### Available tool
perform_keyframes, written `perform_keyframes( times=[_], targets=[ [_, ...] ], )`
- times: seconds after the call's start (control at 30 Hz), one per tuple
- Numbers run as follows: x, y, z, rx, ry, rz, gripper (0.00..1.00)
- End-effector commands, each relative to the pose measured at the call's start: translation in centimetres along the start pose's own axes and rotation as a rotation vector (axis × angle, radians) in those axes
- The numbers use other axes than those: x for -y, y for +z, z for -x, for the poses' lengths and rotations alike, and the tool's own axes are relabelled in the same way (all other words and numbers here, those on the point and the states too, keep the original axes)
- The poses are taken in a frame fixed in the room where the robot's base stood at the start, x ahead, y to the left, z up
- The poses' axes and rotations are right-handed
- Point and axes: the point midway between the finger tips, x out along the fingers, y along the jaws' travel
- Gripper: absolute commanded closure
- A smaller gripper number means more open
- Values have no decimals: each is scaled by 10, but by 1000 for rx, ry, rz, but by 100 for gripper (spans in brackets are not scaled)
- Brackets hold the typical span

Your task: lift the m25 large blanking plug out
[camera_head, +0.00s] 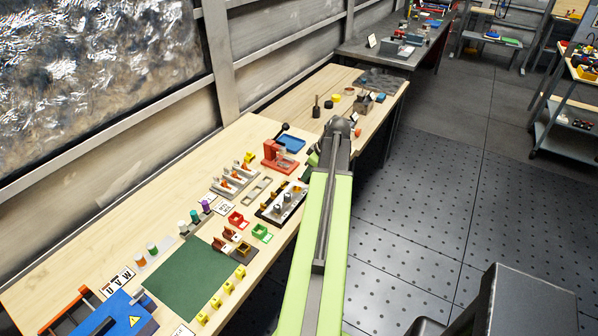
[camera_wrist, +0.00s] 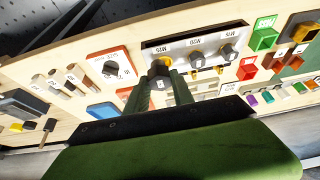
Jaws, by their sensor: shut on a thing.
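My gripper (camera_wrist: 160,82) is shut on a dark grey blanking plug (camera_wrist: 159,70) with a yellow part at its top. The plug is at the left end of the plug rack (camera_wrist: 208,39) in the wrist view, under a label that seems to read M25. I cannot tell whether it is clear of its hole. Two similar grey plugs stand in the rack to its right. In the head view the dark-edged rack (camera_head: 268,213) lies on the bench beside my arm, which hides the held plug.
Red (camera_head: 236,219) and green (camera_head: 261,232) bins stand near the rack. A red-orange press (camera_head: 279,156) and blue tray (camera_head: 290,143) stand behind it. The floor to the right is open.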

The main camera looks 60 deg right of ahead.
Motion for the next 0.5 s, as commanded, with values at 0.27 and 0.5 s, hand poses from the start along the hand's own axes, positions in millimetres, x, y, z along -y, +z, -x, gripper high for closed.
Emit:
perform_keyframes(
  times=[0.27,0.5],
  targets=[
    [-15,37,62,0,1,-2,100],
    [-19,49,73,0,1,1,100]
  ],
)
